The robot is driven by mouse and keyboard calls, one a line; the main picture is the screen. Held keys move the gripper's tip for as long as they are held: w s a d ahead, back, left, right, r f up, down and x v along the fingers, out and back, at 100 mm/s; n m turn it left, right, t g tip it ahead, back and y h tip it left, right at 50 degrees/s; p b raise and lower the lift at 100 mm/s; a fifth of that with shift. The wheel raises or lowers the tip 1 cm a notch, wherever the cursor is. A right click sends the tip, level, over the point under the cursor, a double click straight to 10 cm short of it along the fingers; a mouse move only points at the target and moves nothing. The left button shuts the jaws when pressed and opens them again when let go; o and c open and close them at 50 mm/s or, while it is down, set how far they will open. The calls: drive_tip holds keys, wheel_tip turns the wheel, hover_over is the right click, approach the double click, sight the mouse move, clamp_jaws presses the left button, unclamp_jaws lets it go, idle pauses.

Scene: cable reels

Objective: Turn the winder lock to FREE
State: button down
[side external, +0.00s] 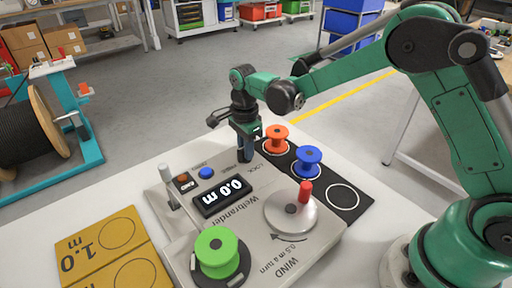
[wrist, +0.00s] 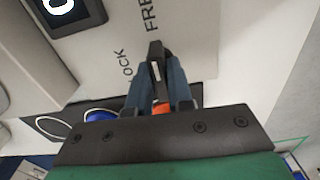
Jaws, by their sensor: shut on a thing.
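The winder (side external: 250,200) is a pale grey console on the white table. Its lock is a black lever with a white line (wrist: 155,68) in the wrist view, between my fingers. FREE (wrist: 149,16) is printed above the lever and LOCK (wrist: 118,70) to its left. Which word the white line points to is not clear. My gripper (wrist: 166,85) is shut on the lever. In the side view my gripper (side external: 246,150) points down at the console's back edge and hides the lever.
The display (side external: 221,197) reads 0.0 m. A green reel (side external: 217,252) and a crank disc with red handle (side external: 291,212) are on the console. Orange (side external: 276,138) and blue (side external: 307,161) reels stand on a black mat close to my gripper. A yellow board (side external: 110,250) lies left.

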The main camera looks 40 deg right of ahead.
drive_tip(key=c, duration=0.8)
unclamp_jaws()
drive_tip(key=shift+c, duration=0.2)
wheel_tip(320, 180, up, 7)
